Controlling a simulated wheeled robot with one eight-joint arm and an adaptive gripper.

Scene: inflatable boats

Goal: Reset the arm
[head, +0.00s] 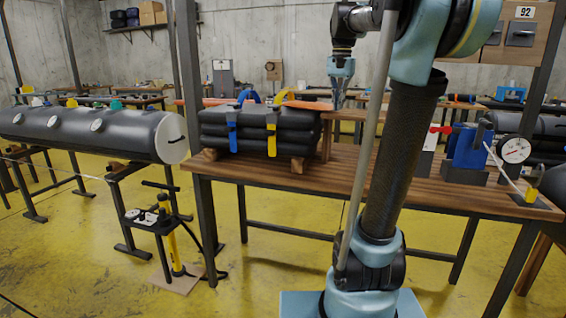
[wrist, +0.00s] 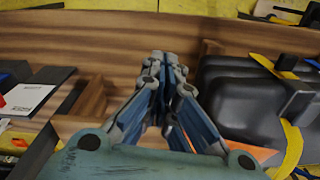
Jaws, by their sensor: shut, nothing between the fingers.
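My gripper (head: 339,100) hangs pointing down above the wooden workbench (head: 440,183), just right of the folded dark boat bundle (head: 255,133). Its fingers are together with nothing between them. In the wrist view my gripper (wrist: 165,60) shows its fingers closed over the bare wooden top (wrist: 120,105), with the dark bundle (wrist: 235,95) close on the right. My arm rises in front of the bench and bends over at the top, hiding part of the bench behind it.
Blue and yellow straps cross the bundle. A blue clamp-like device (head: 468,150) and a round gauge (head: 514,150) stand on the bench's right. A long grey inflatable tube (head: 90,131) lies on stands at left, with a yellow pump (head: 168,235) nearby. The yellow floor at lower left is mostly open.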

